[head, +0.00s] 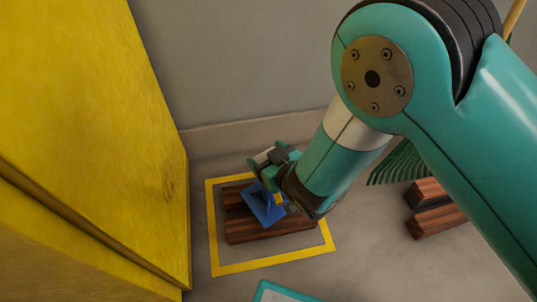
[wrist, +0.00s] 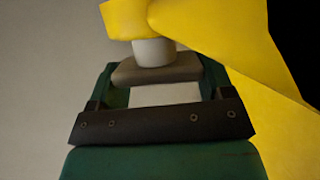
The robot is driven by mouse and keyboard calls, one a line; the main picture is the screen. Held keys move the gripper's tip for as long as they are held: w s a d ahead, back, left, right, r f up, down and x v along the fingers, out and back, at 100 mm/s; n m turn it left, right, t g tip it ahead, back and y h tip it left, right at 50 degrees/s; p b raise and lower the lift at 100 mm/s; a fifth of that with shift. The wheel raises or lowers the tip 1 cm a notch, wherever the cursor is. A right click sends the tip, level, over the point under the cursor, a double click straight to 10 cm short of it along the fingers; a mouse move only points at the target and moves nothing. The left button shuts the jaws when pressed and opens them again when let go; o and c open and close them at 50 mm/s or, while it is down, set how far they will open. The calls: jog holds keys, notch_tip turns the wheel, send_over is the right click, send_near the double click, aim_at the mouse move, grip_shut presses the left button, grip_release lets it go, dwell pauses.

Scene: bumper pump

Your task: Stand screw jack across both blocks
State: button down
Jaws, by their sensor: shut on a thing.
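The screw jack (head: 265,207) shows a blue base in the head view, with a small yellow part beside my gripper. My gripper (head: 272,172) is shut on the jack and partly hides it. The base is over two dark wooden blocks (head: 262,236) lying side by side. I cannot tell whether it touches them. In the wrist view, a pale cylinder (wrist: 153,52) and grey piece stand between the green jaws, below a yellow shape. I cannot tell for sure which parts belong to the jack.
A yellow outline (head: 215,255) on the floor surrounds the blocks. A tall yellow body (head: 90,130) stands close on the left, with a grey wall behind. More wooden blocks (head: 437,222) and green bristles (head: 395,165) are at right. A teal-edged item (head: 280,292) lies at the front.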

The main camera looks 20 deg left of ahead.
jog(key=shift+f+b, duration=0.35)
jog(key=shift+f, duration=0.05)
grip_release()
jog(key=shift+f, duration=0.1)
jog(key=shift+r, duration=0.2)
jog(key=p+v, duration=0.1)
jog(key=v, duration=0.2)
jog(key=shift+s+r+p, duration=0.1)
jog(key=shift+r+p, duration=0.3)
jog(key=shift+r, duration=0.05)
jog(key=b+v, duration=0.8)
jog(key=b, duration=0.1)
jog(key=w+d+r+m+g+h, duration=0.1)
jog(key=w+d+r+m+h, duration=0.2)
jog(key=d, duration=0.5)
jog(key=w+d+r+m+h, duration=0.1)
jog(key=w+d+m+h, duration=0.1)
jog(key=d+m+h, duration=0.4)
jog(key=s+d+r+n+g+y, duration=0.2)
jog(key=s+d+r+n+g, duration=0.2)
jog(key=s+d+r+g, duration=0.3)
jog(key=s+r, duration=0.3)
jog(key=s, duration=0.3)
jog(key=shift+s+d+n, duration=0.2)
jog(key=shift+s+n, duration=0.1)
jog(key=shift+s, duration=0.05)
